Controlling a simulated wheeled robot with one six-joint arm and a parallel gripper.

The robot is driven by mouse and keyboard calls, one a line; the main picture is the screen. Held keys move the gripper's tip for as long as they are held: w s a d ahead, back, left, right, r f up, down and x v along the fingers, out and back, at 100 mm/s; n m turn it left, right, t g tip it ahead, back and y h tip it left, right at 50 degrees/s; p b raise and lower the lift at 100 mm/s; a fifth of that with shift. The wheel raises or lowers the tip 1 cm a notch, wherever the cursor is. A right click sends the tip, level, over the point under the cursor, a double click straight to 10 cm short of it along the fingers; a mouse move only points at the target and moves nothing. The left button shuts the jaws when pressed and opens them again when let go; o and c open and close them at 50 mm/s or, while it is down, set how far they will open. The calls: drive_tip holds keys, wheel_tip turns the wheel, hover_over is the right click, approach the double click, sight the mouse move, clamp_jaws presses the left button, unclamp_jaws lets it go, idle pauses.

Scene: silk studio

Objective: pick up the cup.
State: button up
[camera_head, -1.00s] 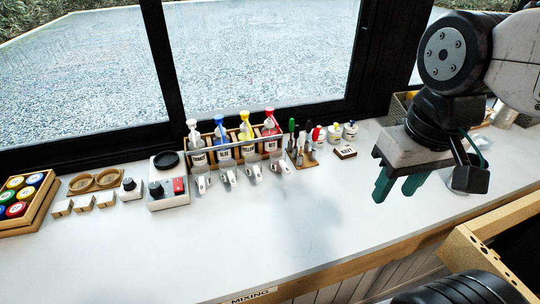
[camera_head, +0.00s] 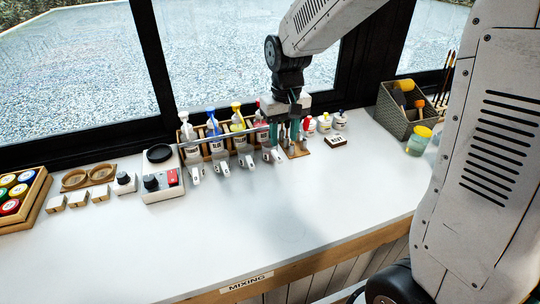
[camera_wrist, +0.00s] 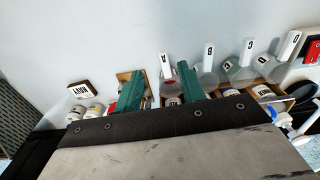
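Several small clear cups with white lettered handles stand in a row before the pump bottles. Cup A (camera_head: 277,157) is the rightmost in the head view; in the wrist view its handle (camera_wrist: 166,66) shows between and just beyond my fingertips. Cup B (camera_wrist: 208,62) lies right of my right finger there, then cup C (camera_wrist: 242,68) and cup D (camera_wrist: 280,60). My gripper (camera_head: 285,137) points down above the right end of the bottle rack, with green fingers apart and nothing visibly held. In the wrist view my gripper (camera_wrist: 159,78) partly hides cup A's body. Contact cannot be told.
The pump bottles (camera_head: 214,138) stand in a wooden rack behind the cups. A tool stand (camera_head: 297,151), small jars (camera_head: 324,124) and a label block (camera_head: 335,141) are to the right. A stirrer-like device (camera_head: 162,177) is left. The front counter (camera_head: 270,220) is clear.

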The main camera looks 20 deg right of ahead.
hover_over(277, 155)
wheel_tip(277, 155, down, 4)
drive_tip(key=shift+w+f, duration=0.1)
drive_tip(key=shift+w, duration=0.05)
wheel_tip(277, 155, down, 8)
drive_tip(key=shift+r, duration=0.25)
clamp_jaws()
